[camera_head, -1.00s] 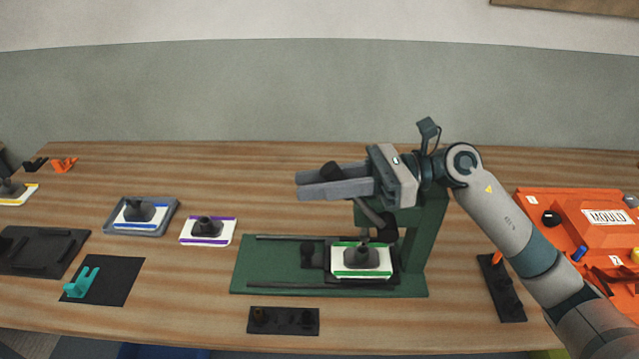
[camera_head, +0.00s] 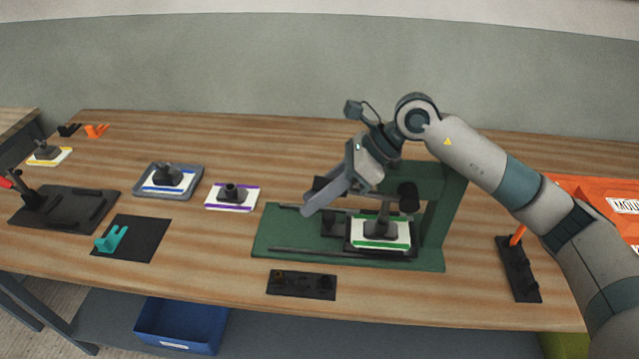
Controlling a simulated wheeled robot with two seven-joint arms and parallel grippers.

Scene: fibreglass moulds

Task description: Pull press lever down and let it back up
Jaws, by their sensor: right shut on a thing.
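The press is green, with a flat base (camera_head: 275,237) and an upright column (camera_head: 446,205) on its right. A white mould plate with green edges (camera_head: 365,240) and a dark raised middle sits on the base under the press head. A dark ram (camera_head: 383,220) stands over it and appears to reach its middle part; I cannot tell if they touch. My right gripper (camera_head: 318,200) is tilted down to the left above the base, shut on the dark lever handle (camera_head: 321,184), which its fingers partly hide. My left gripper is out of view.
A purple-edged plate (camera_head: 231,208), a blue-edged plate in a grey tray (camera_head: 190,192) and a black mat with a teal bracket (camera_head: 112,238) lie to the left. A black holder (camera_head: 301,294) lies in front. An orange box (camera_head: 590,190) stands at right.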

